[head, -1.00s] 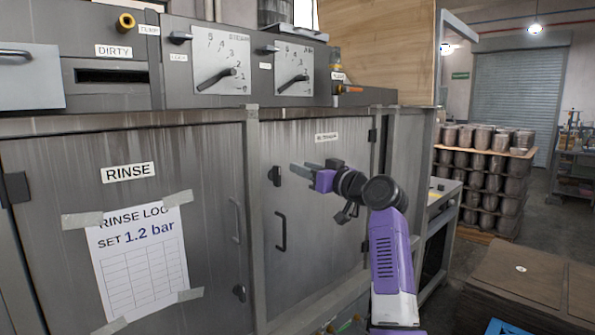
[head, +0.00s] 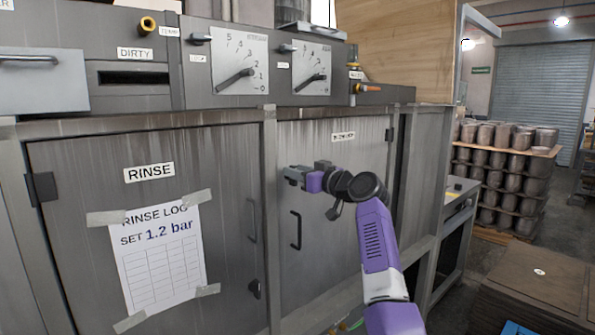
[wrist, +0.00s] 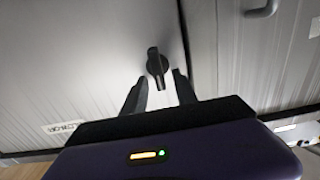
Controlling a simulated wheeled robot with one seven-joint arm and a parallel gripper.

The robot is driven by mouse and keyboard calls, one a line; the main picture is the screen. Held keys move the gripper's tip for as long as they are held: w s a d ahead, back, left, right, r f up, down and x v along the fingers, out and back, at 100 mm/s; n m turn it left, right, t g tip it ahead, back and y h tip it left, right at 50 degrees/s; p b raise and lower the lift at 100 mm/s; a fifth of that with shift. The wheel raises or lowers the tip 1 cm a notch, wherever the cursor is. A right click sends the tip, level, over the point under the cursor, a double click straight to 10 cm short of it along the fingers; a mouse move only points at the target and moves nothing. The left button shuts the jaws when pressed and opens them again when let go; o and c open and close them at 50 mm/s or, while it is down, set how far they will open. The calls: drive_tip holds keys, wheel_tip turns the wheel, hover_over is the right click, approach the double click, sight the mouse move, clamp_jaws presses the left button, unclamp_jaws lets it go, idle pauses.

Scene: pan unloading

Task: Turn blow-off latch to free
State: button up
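The blow-off latch is a dark turn handle (wrist: 156,64) on a grey door, seen in the wrist view. Its lever runs roughly up and down in that view. My gripper (wrist: 161,78) is open, with its two dark fingers apart and the latch's lower end in line with the gap between them. I cannot tell if the fingers touch it. In the head view my gripper (head: 290,174) is at the upper left of the right-hand door (head: 345,215), under a blurred label (head: 343,136). It largely hides the latch there.
The right-hand door has a dark pull handle (head: 296,230) below my gripper. The rinse door (head: 70,230) at left carries a taped log sheet (head: 160,262) and its own latch (head: 255,288). Dials (head: 238,72) sit above. Stacked pots (head: 500,160) stand at the right.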

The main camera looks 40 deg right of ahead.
clamp_jaws()
drive_tip(key=shift+m, duration=0.3)
drive_tip(key=m+p, duration=0.1)
drive_tip(key=m, duration=0.4)
drive_tip(key=d+f+m+p, duration=0.1)
drive_tip(key=m+p, duration=0.1)
drive_tip(key=m, duration=0.4)
drive_tip(key=m+p, duration=0.2)
drive_tip(key=m, duration=0.4)
drive_tip(key=shift+d+f, duration=0.4)
drive_tip(key=shift+m, duration=0.3)
